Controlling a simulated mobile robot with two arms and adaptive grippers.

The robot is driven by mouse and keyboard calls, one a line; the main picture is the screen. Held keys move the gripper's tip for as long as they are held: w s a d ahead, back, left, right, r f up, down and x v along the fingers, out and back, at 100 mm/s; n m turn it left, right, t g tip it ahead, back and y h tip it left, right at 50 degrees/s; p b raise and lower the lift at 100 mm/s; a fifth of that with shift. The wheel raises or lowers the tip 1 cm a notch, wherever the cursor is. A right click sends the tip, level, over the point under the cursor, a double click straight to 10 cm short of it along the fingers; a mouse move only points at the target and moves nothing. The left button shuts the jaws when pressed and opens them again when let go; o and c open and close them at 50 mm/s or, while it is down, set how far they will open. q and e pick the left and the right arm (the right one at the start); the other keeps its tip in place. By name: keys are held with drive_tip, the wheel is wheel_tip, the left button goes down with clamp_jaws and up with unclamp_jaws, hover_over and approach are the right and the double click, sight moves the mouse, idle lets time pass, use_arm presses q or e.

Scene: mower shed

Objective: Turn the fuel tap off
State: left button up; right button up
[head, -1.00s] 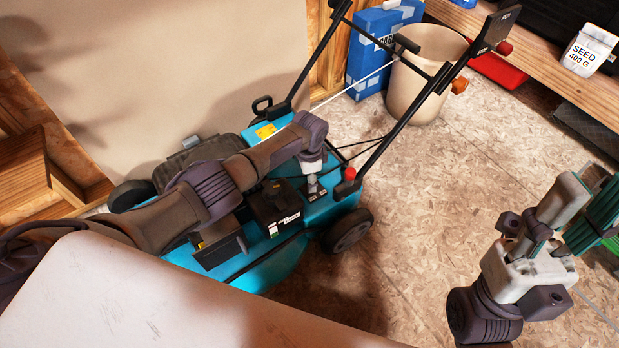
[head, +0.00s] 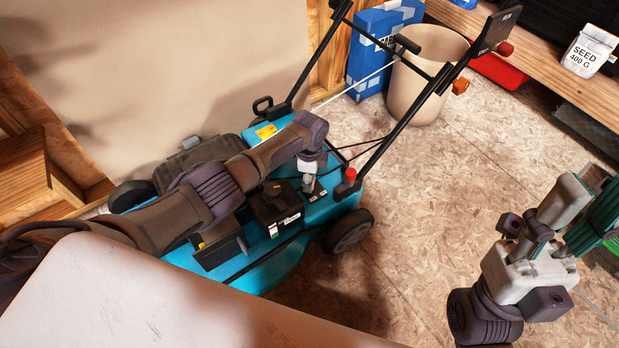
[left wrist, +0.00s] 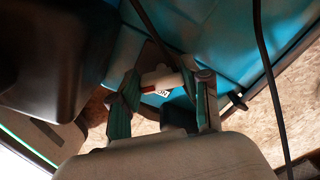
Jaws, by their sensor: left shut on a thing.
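A blue lawn mower (head: 272,262) stands on the floor. My left gripper (head: 309,184) reaches down to its deck beside the black engine block (head: 276,208). In the left wrist view my left gripper (left wrist: 163,101) has its two fingers on either side of a small pale lever with a red mark, the fuel tap (left wrist: 160,80), and is shut on it. The tap is partly hidden by the fingers, and its exact setting cannot be told. A small label plate (head: 318,191) shows beside the gripper. My right gripper (head: 580,205) is at the right, away from the mower; its fingertips are unclear.
The mower's black handlebar (head: 395,120) rises at the back right, with a red knob (head: 349,174) low on it. A beige bin (head: 425,85) and a blue box (head: 366,55) stand behind. The floor between is clear.

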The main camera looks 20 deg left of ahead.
use_arm(q)
drive_tip(key=shift+d, duration=0.1)
drive_tip(key=o, duration=1.2)
drive_tip(key=shift+c, duration=0.2)
drive_tip(key=shift+r, duration=0.1)
wheel_tip(320, 180, up, 12)
